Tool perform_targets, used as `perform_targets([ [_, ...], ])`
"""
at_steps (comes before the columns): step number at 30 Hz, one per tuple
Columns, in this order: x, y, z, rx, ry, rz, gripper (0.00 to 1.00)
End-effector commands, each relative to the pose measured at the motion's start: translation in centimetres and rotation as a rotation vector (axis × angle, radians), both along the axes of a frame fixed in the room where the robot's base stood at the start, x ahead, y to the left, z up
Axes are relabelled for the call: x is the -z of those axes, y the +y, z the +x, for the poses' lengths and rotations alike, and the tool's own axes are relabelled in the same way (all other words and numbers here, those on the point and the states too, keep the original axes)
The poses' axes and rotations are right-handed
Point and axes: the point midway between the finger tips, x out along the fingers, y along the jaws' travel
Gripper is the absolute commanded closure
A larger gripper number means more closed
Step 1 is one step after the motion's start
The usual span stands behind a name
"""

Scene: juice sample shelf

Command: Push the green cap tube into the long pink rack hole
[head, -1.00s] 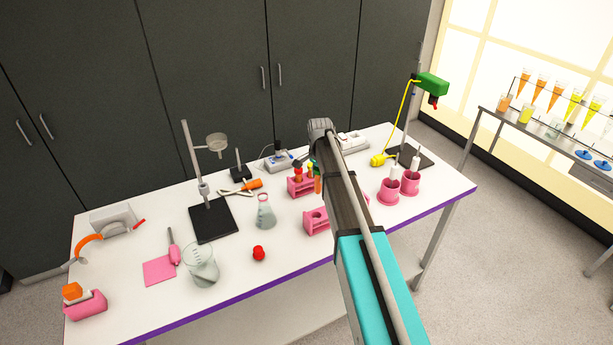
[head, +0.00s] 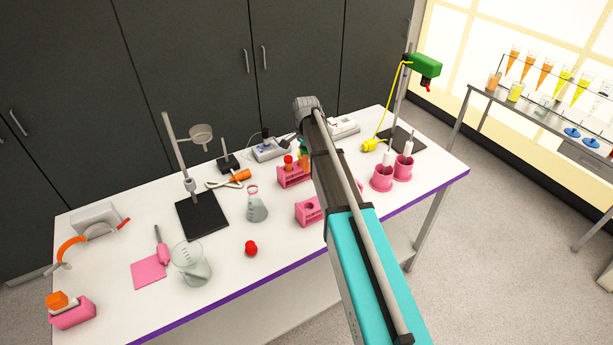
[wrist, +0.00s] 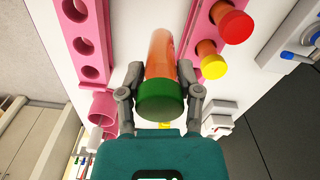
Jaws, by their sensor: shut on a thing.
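The green cap tube (wrist: 160,95), with orange contents, is between my gripper's (wrist: 161,72) two fingers in the wrist view, which are shut on it just beyond its cap. In the head view a bit of its green cap (head: 303,144) shows beside my arm, which hides the fingers. A pink rack (wrist: 104,32) with empty round holes lies left of the tube in the wrist view. Another pink rack (wrist: 186,48), holding a red-capped tube (wrist: 233,24) and a yellow-capped tube (wrist: 211,64), lies right of it. The tube appears between the racks, apart from the empty holes.
In the head view, a flask (head: 256,208) and a red object (head: 251,248) stand left of the near pink rack (head: 306,210). Pink cups (head: 382,180) stand right of my arm. A stand with a black base (head: 203,214) is left.

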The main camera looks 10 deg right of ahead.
Motion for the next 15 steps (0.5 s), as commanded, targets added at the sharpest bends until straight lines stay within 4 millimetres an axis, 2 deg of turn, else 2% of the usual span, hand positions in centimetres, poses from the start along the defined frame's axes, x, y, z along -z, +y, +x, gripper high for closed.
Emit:
perform_targets([
  [4,-0.2,0.2,-1.0,-0.001,0.001,-0.001,1.0],
  [7,-0.5,0.5,-2.5,-0.001,0.003,-0.002,1.0],
  [15,-1.7,1.6,-8.7,-0.003,0.009,-0.006,1.0],
])
